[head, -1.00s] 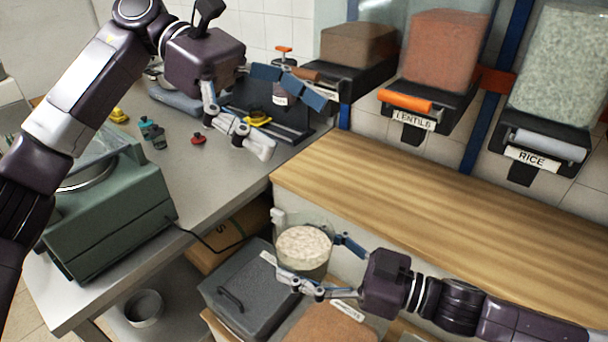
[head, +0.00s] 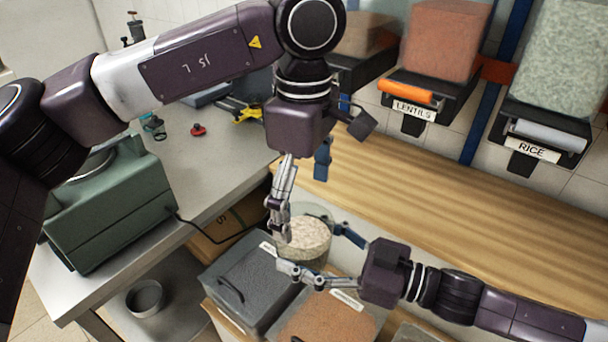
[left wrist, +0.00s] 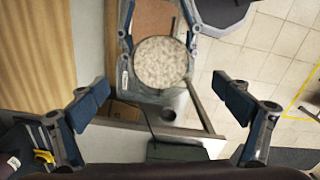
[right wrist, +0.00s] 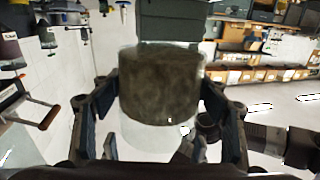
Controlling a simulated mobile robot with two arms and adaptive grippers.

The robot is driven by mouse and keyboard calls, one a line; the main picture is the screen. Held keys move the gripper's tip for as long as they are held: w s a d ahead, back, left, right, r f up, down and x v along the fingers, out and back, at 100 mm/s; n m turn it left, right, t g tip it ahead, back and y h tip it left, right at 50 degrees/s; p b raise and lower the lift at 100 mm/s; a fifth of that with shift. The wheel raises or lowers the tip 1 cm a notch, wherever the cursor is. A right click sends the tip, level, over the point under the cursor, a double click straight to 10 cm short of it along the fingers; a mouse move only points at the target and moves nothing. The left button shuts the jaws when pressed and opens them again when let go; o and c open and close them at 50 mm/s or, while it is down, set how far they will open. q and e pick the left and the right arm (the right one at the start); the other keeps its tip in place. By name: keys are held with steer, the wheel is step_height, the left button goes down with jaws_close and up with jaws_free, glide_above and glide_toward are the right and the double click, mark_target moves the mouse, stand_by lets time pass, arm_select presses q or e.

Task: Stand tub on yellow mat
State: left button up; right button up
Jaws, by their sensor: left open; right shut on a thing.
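The tub (head: 305,238) is clear, round and filled with pale, flaky grain. My right gripper (head: 312,258) is shut on its sides and holds it above the bins. In the right wrist view the tub (right wrist: 160,88) fills the space between the fingers. My left gripper (head: 302,200) is open and empty, pointing down just above the tub; its left finger overlaps the tub in the head view. In the left wrist view the tub (left wrist: 161,62) lies below and beyond the open fingers. I cannot make out a yellow mat in any view.
A dark-lidded bin (head: 245,285) and a bin of orange-brown goods (head: 325,315) stand below. A wooden counter (head: 440,200) runs under the lentils (head: 410,105) and rice (head: 535,150) dispensers. A green machine (head: 105,215) stands on the grey bench (head: 205,165).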

mark_target(304, 225)
arm_select(q)
steer(key=shift+f, duration=2.8)
arm_select(e)
steer(key=shift+r, duration=0.1)
arm_select(q)
steer(key=shift+c, duration=0.4)
steer(key=c, duration=1.5)
steer(key=shift+c, duration=0.3)
arm_select(e)
steer(key=o, duration=1.6)
